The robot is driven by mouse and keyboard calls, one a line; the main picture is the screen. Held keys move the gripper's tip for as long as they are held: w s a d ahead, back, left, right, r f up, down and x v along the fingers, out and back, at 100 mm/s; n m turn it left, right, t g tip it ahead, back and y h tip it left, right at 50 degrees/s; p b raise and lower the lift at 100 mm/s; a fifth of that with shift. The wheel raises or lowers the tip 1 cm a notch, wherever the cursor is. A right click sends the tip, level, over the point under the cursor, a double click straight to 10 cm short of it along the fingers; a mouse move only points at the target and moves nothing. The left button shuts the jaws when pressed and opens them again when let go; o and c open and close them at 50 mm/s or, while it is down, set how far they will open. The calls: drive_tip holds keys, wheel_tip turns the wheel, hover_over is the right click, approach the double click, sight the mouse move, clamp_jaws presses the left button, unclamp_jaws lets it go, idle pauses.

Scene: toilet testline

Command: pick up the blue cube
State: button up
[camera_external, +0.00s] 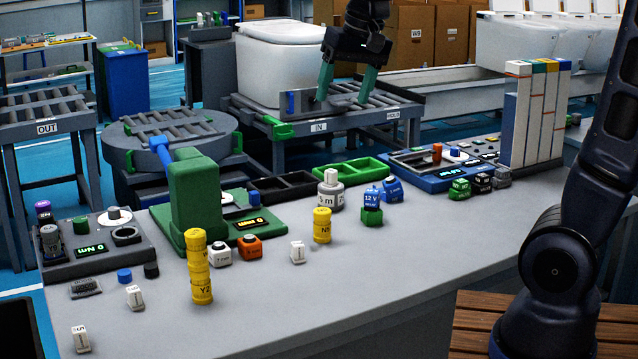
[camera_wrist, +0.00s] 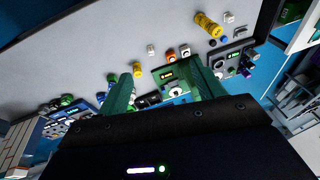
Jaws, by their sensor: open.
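A blue block marked "12 V" (camera_external: 372,196) sits on top of a green block (camera_external: 372,216) near the middle of the grey table. Another small blue block (camera_external: 392,188) stands just behind it to the right. My gripper (camera_external: 343,98) is open and empty, its two green fingers pointing down, high above and beyond the blue blocks in the external view. In the wrist view my gripper (camera_wrist: 161,72) shows its fingers spread wide with nothing between them. Small blue and green things lie left of the fingers there, too small to tell apart surely.
Yellow cylinders (camera_external: 200,270), a shorter yellow stack (camera_external: 321,226) and a grey weight (camera_external: 330,192) stand on the table. The table's front middle is clear.

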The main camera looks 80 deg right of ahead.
drive_tip(key=w+d+f+m+g, duration=0.1)
drive_tip(key=w+d+f+m, duration=0.15)
drive_tip(key=d, duration=0.45)
drive_tip(key=w+d+f+m, duration=0.1)
drive_tip(key=w+d+m, duration=0.3)
drive_tip(key=d, duration=0.4)
drive_tip(key=m+g, duration=0.2)
drive_tip(key=m, duration=1.3)
approach(393, 179)
drive_tip(key=shift+w+d+f+y, duration=0.15)
drive_tip(key=shift+w+d+y, duration=0.2)
drive_tip(key=shift+d, duration=0.45)
drive_tip(key=shift+d+f, duration=0.1)
drive_tip(key=shift+f, duration=0.15)
drive_tip(key=f, duration=1)
drive_tip(key=shift+s+f, duration=0.2)
drive_tip(key=shift+f, duration=0.05)
drive_tip(key=shift+c, duration=0.5)
drive_tip(key=c, duration=1.1)
